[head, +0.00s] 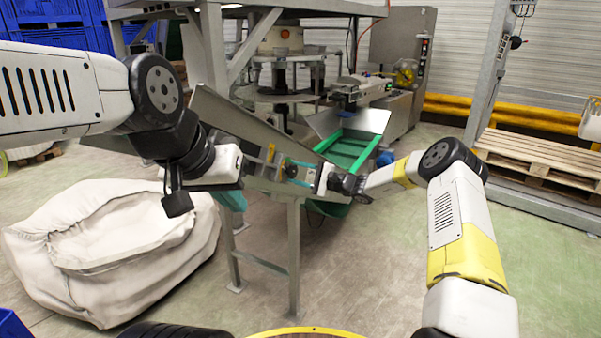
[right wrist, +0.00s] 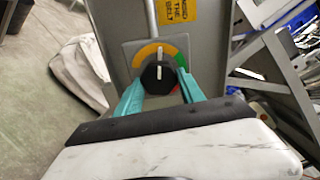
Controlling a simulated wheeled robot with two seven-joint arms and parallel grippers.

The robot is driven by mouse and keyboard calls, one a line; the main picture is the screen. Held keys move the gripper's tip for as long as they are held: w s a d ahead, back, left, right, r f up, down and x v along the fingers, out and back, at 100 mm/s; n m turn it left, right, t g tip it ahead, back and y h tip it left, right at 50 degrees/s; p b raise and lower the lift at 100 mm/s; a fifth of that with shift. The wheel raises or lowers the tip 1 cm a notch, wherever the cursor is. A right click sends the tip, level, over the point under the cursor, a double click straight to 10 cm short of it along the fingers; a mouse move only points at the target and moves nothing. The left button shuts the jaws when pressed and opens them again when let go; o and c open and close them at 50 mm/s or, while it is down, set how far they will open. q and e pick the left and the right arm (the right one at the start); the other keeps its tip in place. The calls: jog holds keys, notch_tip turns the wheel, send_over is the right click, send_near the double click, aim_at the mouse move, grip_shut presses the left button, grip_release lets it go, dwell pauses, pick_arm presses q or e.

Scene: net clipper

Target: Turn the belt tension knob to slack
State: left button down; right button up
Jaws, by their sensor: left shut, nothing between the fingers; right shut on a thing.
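The belt tension knob (right wrist: 158,76) is black with a white pointer line and sits on a small grey dial plate (right wrist: 130,48). In the right wrist view the pointer stands about upright, at the top of the dial. A yellow-orange arc runs over the left and top, green is on the right, and a bit of red shows lower right. My right gripper (right wrist: 158,92) is shut on the knob, one teal finger on each side; it also shows in the head view (head: 291,168). My left gripper (head: 234,203) is shut and empty, left of the knob, beside the conveyor.
The inclined metal conveyor (head: 240,117) carries the dial plate; its leg (head: 293,245) stands in front. A yellow warning label (right wrist: 176,10) is above the dial. A big white sack (head: 110,245) lies at left. A wooden pallet (head: 540,158) is at right. Floor is clear at lower right.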

jog(key=shift+d+n, duration=0.1)
jog(key=shift+n, duration=1.8)
jog(key=o, duration=1.4)
jog(key=shift+c, duration=0.2)
jog(key=v, duration=0.7)
jog(key=shift+d, duration=0.35)
jog(key=shift+s, duration=0.1)
